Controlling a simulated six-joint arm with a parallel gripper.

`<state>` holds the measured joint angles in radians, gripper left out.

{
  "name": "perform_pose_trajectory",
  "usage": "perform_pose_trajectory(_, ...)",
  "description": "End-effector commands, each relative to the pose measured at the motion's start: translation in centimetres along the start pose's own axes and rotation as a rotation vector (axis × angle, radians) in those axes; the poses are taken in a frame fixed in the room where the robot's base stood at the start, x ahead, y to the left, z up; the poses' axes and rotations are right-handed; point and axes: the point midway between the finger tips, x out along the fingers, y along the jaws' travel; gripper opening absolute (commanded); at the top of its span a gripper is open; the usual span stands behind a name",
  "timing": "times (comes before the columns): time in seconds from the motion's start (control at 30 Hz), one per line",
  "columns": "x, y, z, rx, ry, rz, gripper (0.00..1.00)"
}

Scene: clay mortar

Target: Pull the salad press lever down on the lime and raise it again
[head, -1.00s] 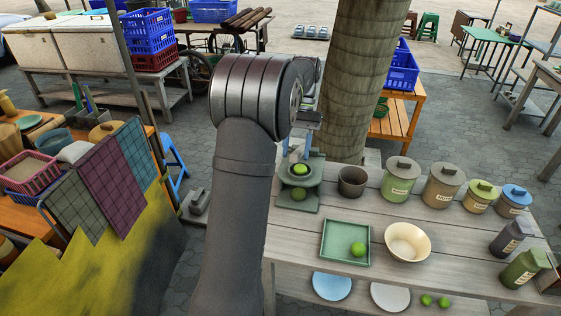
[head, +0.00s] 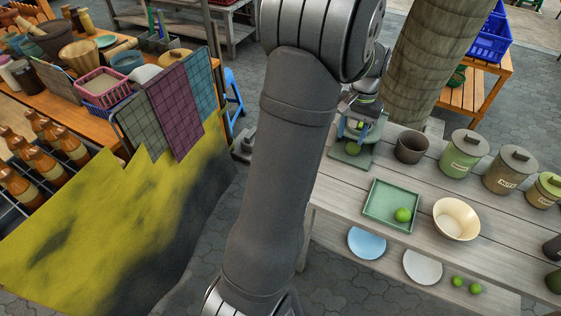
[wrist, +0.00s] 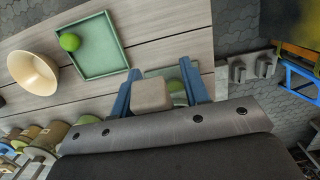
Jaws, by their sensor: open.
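The press base (wrist: 165,73) and a lime show beyond the fingers.
A green tray (head: 375,213) with a lime (head: 403,215), a cream bowl (head: 457,219) and a dark cup (head: 411,147) stand right of the press. Lidded jars (head: 464,155) line the back. A thick trunk (head: 420,65) rises close behind the press.

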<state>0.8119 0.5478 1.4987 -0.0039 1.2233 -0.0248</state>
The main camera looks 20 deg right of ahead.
Motion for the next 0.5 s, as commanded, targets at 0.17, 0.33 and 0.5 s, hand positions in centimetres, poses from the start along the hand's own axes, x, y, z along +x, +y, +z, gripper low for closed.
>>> perform_pose_trajectory(0.17,2.1,0.0,0.2,0.001,0.083,0.000,0.42)
perform_pose_trajectory(0.33,1.5,0.0,0.2,0.001,0.139,0.000,0.42)
perform_pose_trajectory(0.5,-1.9,0.0,0.6,0.001,0.137,0.000,0.42)
